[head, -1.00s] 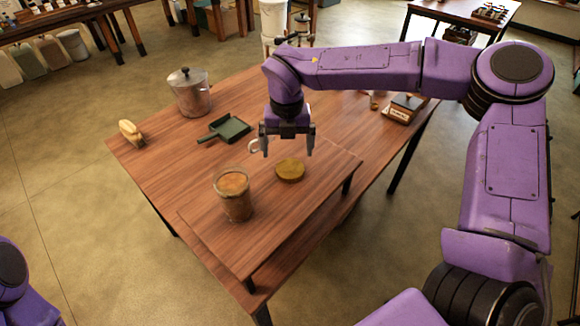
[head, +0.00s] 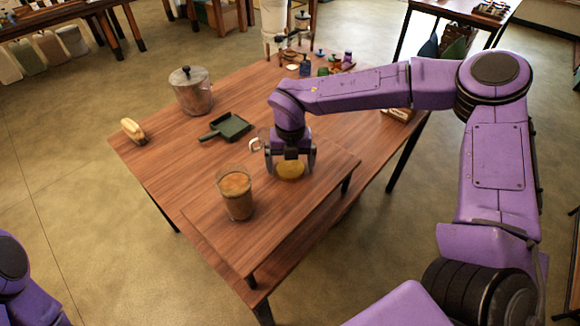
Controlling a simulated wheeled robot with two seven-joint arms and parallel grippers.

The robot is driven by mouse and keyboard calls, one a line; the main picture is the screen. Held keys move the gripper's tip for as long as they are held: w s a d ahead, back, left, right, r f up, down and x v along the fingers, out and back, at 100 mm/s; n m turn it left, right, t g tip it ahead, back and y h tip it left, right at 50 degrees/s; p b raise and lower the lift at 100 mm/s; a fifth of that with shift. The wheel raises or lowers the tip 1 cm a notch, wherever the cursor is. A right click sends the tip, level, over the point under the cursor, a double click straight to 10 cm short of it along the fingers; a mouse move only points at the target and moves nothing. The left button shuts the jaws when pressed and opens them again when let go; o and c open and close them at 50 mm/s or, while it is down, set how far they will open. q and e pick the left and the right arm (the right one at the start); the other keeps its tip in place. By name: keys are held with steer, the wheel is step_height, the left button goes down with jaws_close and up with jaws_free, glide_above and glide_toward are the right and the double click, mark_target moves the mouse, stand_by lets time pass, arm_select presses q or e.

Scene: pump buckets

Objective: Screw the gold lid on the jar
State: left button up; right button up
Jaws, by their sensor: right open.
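The jar (head: 236,196) is clear glass with brown contents and stands upright without a lid on the raised board. The gold lid (head: 290,172) lies flat on the same board, to the right of the jar and a little farther back. My right gripper (head: 291,168) is open and points down over the lid, with one finger on each side of it. The fingertips are about level with the lid; I cannot tell whether they touch it. Of my left arm, only a purple part shows at the lower left; its gripper is out of view.
The raised board (head: 265,215) sits along the table's front right side. A glass mug handle shows just behind my right gripper. Small items stand at the table's far end.

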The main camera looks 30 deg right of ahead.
mark_target(290, 168)
steer(key=c, duration=1)
steer(key=shift+o, duration=0.2)
step_height(290, 168, up, 10)
steer(key=b, duration=0.2)
